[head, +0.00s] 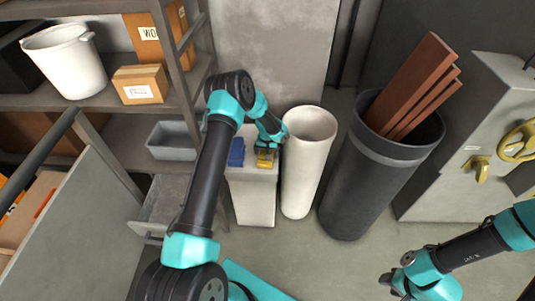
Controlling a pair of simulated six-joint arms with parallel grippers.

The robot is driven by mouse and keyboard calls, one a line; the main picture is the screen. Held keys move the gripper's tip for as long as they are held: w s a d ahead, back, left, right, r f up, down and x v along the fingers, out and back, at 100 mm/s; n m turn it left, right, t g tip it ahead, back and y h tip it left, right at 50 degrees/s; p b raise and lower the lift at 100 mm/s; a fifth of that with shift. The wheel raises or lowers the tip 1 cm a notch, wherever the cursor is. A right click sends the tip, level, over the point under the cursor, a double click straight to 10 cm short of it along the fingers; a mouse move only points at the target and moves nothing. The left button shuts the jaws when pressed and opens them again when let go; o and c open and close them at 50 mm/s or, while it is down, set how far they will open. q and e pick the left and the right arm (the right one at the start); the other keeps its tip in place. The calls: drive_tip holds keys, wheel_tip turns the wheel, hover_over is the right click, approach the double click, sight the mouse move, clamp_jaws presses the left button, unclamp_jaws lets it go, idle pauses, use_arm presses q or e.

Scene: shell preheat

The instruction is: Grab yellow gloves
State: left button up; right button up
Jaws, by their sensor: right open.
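The yellow gloves (265,161) lie on top of a white pedestal (254,204), beside a blue item (237,152) that looks like another pair of gloves. My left gripper (267,147) is right above the yellow gloves, pointing down at them. Its fingers are small and mostly hidden, so I cannot tell whether they touch or hold the gloves. My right gripper (394,283) is open and empty near the bottom edge, low at the right, far from the pedestal.
A tall pale cylinder (307,165) stands close to the right of the pedestal. A dark bin (360,195) holds reddish planks (415,85). A grey cabinet (440,185) stands at the right. Shelves with a white bucket (68,62) and boxes (139,84) fill the left.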

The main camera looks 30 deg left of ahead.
use_arm(q)
drive_tip(key=c, duration=1)
drive_tip(key=shift+r, duration=0.1)
drive_tip(key=shift+r, duration=0.5)
drive_tip(key=shift+s+d+r, duration=0.15)
drive_tip(key=shift+s+r, duration=0.1)
drive_tip(key=shift+r, duration=0.4)
drive_tip(key=shift+s+d+r, duration=0.1)
drive_tip(key=shift+s+r, duration=0.1)
drive_tip(key=shift+r, duration=0.4)
drive_tip(key=s+d, duration=0.2)
drive_tip(key=s, duration=0.2)
drive_tip(key=s+d+r, duration=0.1)
drive_tip(key=s+d, duration=0.2)
drive_tip(key=s, duration=0.1)
drive_tip(key=s+d, duration=0.3)
drive_tip(key=s, duration=0.1)
drive_tip(key=shift+s+r, duration=0.2)
drive_tip(key=shift+s, duration=0.2)
